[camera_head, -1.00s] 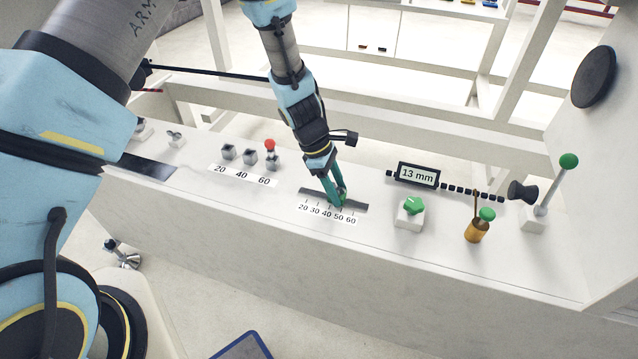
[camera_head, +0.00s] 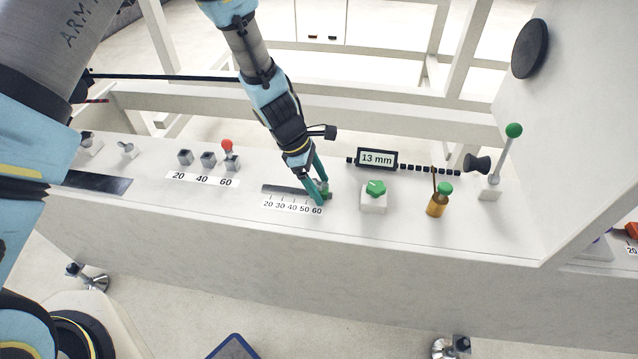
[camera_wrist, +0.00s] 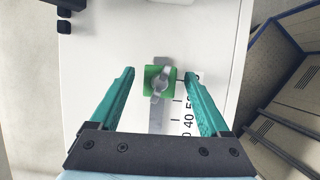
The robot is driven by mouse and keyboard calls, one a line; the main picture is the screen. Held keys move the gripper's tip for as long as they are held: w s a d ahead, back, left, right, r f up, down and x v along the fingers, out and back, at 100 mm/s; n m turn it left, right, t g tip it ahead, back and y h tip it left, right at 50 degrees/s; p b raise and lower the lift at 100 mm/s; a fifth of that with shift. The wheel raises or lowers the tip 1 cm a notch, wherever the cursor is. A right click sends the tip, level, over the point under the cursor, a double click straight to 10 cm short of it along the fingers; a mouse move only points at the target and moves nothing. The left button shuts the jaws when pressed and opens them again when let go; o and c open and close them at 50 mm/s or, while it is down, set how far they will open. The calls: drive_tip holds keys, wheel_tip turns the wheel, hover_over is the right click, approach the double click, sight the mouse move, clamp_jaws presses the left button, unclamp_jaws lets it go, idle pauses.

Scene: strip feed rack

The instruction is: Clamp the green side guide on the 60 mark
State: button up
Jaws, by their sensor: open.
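The green side guide (camera_wrist: 151,90) is a small green block on the grey slotted rail (camera_wrist: 157,119), at the rail's end beside the 60 mark. A grey clamp lever (camera_wrist: 163,78) sits on top of it; I cannot tell whether it is tight. In the head view the guide (camera_head: 327,194) is partly hidden by my fingers. The printed scale (camera_head: 291,206) runs from 20 to 60. My gripper (camera_wrist: 160,74) is open, with one teal finger on each side of the guide and visible gaps between. It also shows in the head view (camera_head: 321,196), low over the rail.
Right of the rail stand a green knob (camera_head: 375,189), a 13 mm display (camera_head: 377,158), an amber pot with a green top (camera_head: 437,205) and a green-tipped lever (camera_head: 500,165). The panel's front edge is near.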

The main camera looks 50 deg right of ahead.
drive_tip(key=b+v, duration=0.1)
drive_tip(key=v, duration=0.9)
drive_tip(key=shift+r, duration=0.4)
drive_tip(key=shift+w, duration=0.15)
